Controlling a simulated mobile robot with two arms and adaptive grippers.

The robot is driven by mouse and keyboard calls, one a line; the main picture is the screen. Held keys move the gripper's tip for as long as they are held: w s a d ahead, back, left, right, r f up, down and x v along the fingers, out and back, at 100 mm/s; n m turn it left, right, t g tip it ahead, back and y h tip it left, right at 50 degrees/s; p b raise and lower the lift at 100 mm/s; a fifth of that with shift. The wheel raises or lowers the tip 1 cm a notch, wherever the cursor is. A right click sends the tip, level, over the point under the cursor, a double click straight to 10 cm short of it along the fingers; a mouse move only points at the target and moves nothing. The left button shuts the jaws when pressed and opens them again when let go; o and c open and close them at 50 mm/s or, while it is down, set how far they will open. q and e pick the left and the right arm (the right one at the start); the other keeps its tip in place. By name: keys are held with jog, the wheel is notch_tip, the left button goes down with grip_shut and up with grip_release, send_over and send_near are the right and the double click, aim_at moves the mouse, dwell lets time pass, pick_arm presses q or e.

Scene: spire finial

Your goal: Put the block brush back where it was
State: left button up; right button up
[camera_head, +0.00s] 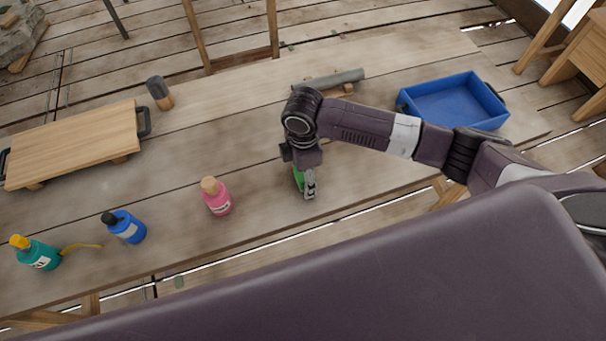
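My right gripper (309,190) points down low over the middle of the table, near its front edge. A green thing (298,178) shows right beside its fingers and is mostly hidden by them. I cannot tell whether the fingers are closed on it, or whether it is the block brush. A small piece with a dark grey top and a wooden lower part (159,92) is at the back left of the table, beside the wooden board. Nothing else in view is clearly a block brush. My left gripper is not in view.
The wooden table (250,110) also holds a wooden board with dark handles (80,145), a pink bottle (217,198), a blue bottle (128,228), a teal bottle (38,255), a grey rod on a wooden rest (330,80) and a blue tray (455,103). The table's centre left is clear.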

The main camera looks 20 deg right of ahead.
notch_tip(320, 180, up, 12)
jog(key=shift+r+b, duration=0.2)
jog(key=shift+b, duration=0.75)
